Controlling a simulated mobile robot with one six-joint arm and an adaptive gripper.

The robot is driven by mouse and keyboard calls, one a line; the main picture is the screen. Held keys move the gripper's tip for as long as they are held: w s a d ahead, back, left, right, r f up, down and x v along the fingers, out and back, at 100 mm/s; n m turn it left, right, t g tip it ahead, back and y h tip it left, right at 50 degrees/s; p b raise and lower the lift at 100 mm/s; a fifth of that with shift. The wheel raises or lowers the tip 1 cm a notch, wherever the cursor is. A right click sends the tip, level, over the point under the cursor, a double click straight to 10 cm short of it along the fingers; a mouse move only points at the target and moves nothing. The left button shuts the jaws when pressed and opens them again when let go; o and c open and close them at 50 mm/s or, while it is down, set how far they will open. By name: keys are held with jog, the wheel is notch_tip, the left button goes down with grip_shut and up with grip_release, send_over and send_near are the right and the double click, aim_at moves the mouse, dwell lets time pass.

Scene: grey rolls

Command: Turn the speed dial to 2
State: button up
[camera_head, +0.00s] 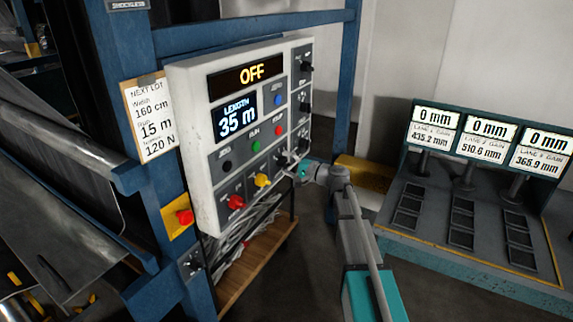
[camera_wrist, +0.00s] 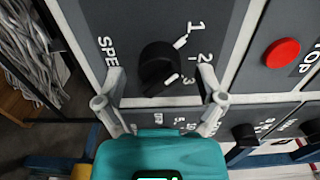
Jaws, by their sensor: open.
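The black speed dial (camera_wrist: 158,65) sits on a dark panel with the numbers 1, 2 and 3 along its right side and part of a "SPE" label on its left. One white mark lies near 1 and another near 3; I cannot tell for sure which setting the dial points to. My gripper (camera_wrist: 161,77) is open, with one finger on each side of the dial. I cannot tell whether the fingers touch it. In the head view my gripper (camera_head: 288,164) is at the lower right of the control box (camera_head: 188,120) and hides the dial.
The display (camera_head: 251,73) reads OFF and the length screen (camera_head: 236,116) reads 35 m. A red stop button (camera_wrist: 282,53) is right of the dial. Other knobs are close by, including a black one (camera_wrist: 244,133) below. A scale stand (camera_head: 480,190) is at right.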

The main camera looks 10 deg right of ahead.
jog(key=c, duration=1.2)
jog(key=shift+o, duration=0.2)
jog(key=shift+m, duration=0.4)
jog(key=m, duration=0.3)
jog(key=shift+m, duration=2.5)
